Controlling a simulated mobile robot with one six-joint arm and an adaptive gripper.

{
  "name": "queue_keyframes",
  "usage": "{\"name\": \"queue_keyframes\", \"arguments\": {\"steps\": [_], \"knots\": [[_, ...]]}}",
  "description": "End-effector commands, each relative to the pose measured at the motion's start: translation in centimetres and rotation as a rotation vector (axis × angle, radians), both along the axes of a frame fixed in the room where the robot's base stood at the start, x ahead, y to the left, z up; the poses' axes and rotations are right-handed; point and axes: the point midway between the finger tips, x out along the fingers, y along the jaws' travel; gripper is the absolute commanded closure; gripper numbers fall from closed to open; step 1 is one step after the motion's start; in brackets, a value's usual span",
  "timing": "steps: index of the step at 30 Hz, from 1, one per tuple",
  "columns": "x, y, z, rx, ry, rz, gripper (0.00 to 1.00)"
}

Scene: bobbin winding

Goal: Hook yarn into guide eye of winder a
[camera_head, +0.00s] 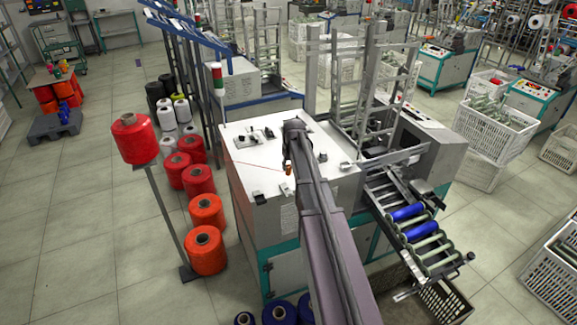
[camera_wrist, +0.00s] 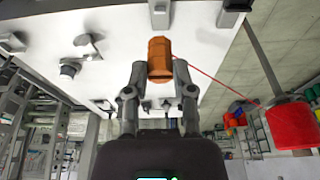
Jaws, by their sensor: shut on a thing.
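My gripper (camera_wrist: 160,70) is shut on a short orange-brown cylinder (camera_wrist: 160,52), which also shows in the head view (camera_head: 289,170) just above the winder's white top (camera_head: 243,178). A thin red yarn (camera_wrist: 215,80) runs taut from this piece to the red cone (camera_wrist: 292,124). In the head view the cone (camera_head: 135,138) stands on a post left of the winder. A small grey fitting (camera_wrist: 159,12) lies just beyond the held piece in the wrist view; I cannot tell whether it is the guide eye. The yarn's end at the gripper is too small to make out.
Other small fittings (camera_head: 259,199) stand on the winder top, with a metal rack (camera_head: 368,90) behind. A roller chute (camera_head: 420,235) with blue bobbins slopes down at the right. Red and orange cones (camera_head: 206,250) stand on the floor at the left.

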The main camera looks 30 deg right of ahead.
Motion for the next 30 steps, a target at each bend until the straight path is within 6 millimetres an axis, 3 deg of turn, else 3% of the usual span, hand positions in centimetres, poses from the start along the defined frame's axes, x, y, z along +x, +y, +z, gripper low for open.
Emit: {"name": "queue_keyframes", "arguments": {"steps": [17,30], "knots": [[0.0,0.1,-6.1,0.000,0.000,0.001,1.00],[0.0,0.1,-5.8,0.000,0.000,0.001,1.00]]}}
